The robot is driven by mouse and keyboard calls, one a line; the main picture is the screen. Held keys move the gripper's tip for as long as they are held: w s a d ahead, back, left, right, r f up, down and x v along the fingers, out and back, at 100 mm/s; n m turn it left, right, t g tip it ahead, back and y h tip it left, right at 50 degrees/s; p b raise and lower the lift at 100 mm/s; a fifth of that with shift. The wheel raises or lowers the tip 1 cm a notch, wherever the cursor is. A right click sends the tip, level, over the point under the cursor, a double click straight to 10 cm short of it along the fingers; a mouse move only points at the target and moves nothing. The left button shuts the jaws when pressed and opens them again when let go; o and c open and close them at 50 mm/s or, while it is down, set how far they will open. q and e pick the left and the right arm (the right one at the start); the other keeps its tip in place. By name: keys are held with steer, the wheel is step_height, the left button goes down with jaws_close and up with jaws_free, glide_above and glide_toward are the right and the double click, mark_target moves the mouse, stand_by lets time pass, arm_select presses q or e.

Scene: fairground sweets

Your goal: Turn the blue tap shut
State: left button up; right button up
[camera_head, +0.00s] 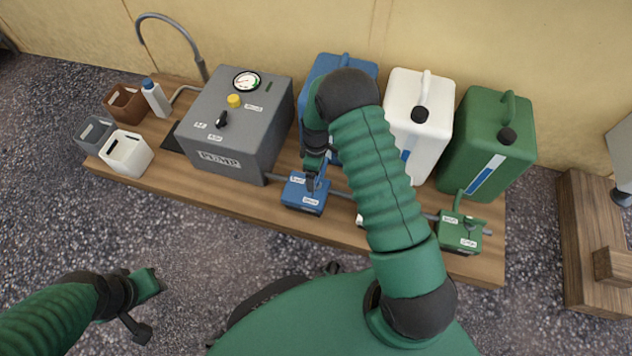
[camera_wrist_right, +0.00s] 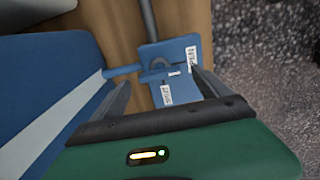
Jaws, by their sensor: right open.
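The blue tap (camera_head: 305,195) is a blue block with white labels on the wooden bench, in front of the blue canister (camera_head: 337,68). Contact with the handle cannot be told. My left gripper (camera_head: 146,305) is low at the left, away from the bench; its fingers are apart.
A grey pump box (camera_head: 236,118) with a gauge stands left of the tap. A white canister (camera_head: 418,120) and a green canister (camera_head: 487,145) stand to the right, with a green tap (camera_head: 460,233) in front. Small tubs (camera_head: 126,153) sit at the bench's left end.

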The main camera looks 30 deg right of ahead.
step_height(320, 180, down, 3)
steer(key=shift+r+b, duration=0.15)
steer(key=shift+b, duration=0.3)
arm_select(q)
steer(key=shift+x, duration=0.8)
steer(key=shift+s, duration=0.2)
arm_select(e)
steer(key=shift+r, duration=0.1)
steer(key=c, duration=1.4)
arm_select(q)
steer(key=shift+r, duration=0.1)
arm_select(e)
steer(key=shift+o, duration=0.2)
arm_select(q)
steer(key=shift+r, duration=0.1)
